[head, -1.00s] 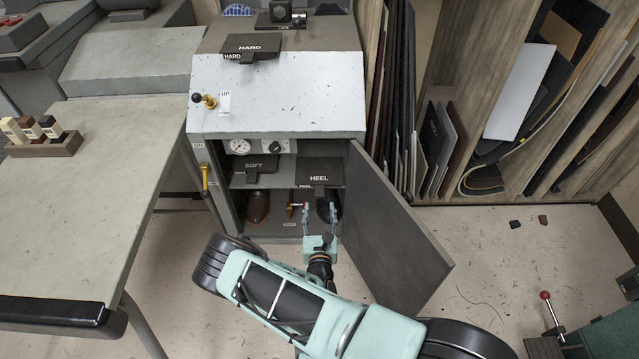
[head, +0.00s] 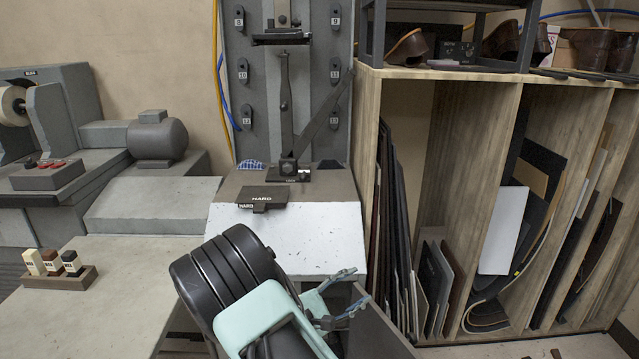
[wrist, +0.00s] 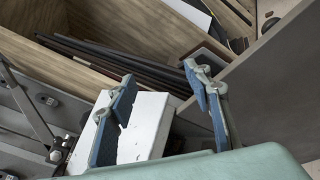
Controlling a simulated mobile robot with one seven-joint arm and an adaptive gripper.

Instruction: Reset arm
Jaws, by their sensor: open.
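My gripper (head: 348,293) is open and empty, in front of the lower right part of the stitcher's pale sloping cover (head: 310,236) in the head view. Its two fingers point to the right, and my folded arm hides part of the machine below. In the wrist view the blue-padded fingers of my gripper (wrist: 163,112) stand wide apart with nothing between them. The white cover (wrist: 150,120) shows behind the left finger. The grey cabinet door (head: 378,330) stands open below my gripper. The compartment behind it is mostly hidden.
A dark HARD plate (head: 263,196) lies on top of the machine. A bench (head: 130,270) with a small block holder (head: 60,278) is at left. A wooden rack (head: 455,190) of sheets stands close at right. Shoes (head: 405,48) sit on its top.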

